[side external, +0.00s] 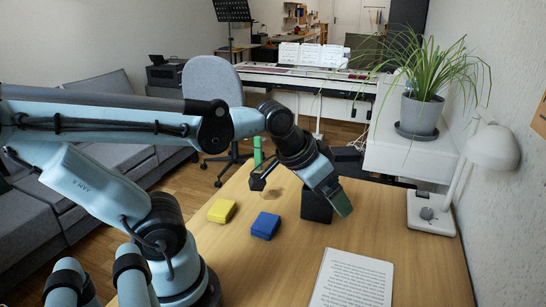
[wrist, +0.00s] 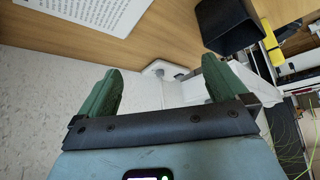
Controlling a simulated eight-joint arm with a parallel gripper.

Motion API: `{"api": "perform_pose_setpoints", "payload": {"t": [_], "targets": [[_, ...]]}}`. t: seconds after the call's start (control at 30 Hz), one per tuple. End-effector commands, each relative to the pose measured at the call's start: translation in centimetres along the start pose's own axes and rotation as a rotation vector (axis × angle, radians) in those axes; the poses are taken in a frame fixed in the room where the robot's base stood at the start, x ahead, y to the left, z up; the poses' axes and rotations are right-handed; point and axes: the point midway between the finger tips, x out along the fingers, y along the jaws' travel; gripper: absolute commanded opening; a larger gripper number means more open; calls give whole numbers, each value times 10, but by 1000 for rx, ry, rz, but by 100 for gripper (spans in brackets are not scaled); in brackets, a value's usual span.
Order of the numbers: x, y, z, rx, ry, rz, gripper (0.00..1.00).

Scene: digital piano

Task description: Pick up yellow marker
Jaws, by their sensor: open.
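A yellow bar (wrist: 270,42), which may be the yellow marker, shows at the right of the wrist view beside a black open-topped holder (wrist: 228,28). I cannot tell whether it stands in the holder or behind it. In the side view the holder (side external: 316,207) stands on the table, partly covered by my gripper (side external: 338,200), and no marker can be made out there. My gripper also shows in the wrist view (wrist: 163,68). Its two green fingers are wide apart with nothing between them, and the bar is off to their right.
A yellow block (side external: 222,211) and a blue block (side external: 265,226) lie left of the holder. A printed sheet (side external: 352,280) lies at the table's front. A white lamp (side external: 434,213) stands at the right edge, near a potted plant (side external: 421,114). Bare table (side external: 385,220) lies between the holder and lamp.

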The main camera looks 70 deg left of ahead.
Motion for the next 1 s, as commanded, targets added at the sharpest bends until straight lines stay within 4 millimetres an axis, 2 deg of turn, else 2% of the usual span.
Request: {"api": "perform_pose_setpoints", "payload": {"t": [0.1,0.43,0.77,1.0], "targets": [[5,6,15,27,24,12,100],[7,8,20,38,34,17,49],[6,8,19,37,33,16,48],[-16,8,5,37,33,16,48]]}}
